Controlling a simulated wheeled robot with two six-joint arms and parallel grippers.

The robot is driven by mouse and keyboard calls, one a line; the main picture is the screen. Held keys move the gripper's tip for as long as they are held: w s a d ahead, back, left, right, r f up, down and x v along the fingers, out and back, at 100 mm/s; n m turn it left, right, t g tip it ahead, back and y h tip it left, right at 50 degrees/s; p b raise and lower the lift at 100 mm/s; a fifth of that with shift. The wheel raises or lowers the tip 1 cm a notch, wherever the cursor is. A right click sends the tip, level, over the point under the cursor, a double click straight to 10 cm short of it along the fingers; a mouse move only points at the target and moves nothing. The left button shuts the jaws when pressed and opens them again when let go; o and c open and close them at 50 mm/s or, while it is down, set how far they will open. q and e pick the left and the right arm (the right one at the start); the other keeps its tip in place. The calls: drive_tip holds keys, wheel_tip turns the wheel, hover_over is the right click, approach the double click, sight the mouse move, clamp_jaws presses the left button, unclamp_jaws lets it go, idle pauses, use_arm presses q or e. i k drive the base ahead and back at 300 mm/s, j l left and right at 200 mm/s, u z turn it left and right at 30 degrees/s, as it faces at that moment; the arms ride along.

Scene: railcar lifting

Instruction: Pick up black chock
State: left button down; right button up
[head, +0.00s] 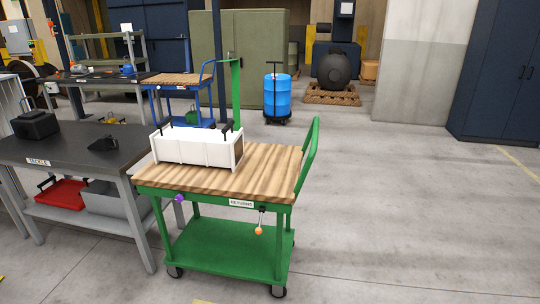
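A small black wedge-shaped object (103,144), which looks like the black chock, lies on the dark top of the grey-legged table (62,152) at the left. It sits near the table's right end, left of the green cart. A larger black block or case (36,125) stands on the same table farther left; its details are hard to make out. Neither of my grippers shows in the head view.
A green cart (222,255) with a wooden top holds a white crate (197,148) and stands close to the table's right end. A red tray (62,194) and a grey bin sit on the table's lower shelf. A blue drum (278,94) stands behind. The floor (410,215) at right is clear.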

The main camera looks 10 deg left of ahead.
sight(106, 143)
drive_tip(key=u, duration=1.85)
drive_tip(key=i+j+u, duration=0.2)
drive_tip(key=i+u, duration=0.2)
drive_tip(key=i+j+u, duration=0.1)
drive_tip(key=i+u, duration=0.35)
drive_tip(key=i, duration=4.05)
drive_tip(key=i+z, duration=0.25)
drive_tip(key=z, duration=0.25)
drive_tip(key=i+j+z, duration=0.1)
drive_tip(key=i+z, duration=0.15)
drive_tip(key=z, duration=0.2)
drive_tip(key=i+j+z, duration=0.15)
drive_tip(key=z, duration=0.35)
drive_tip(key=i, duration=0.05)
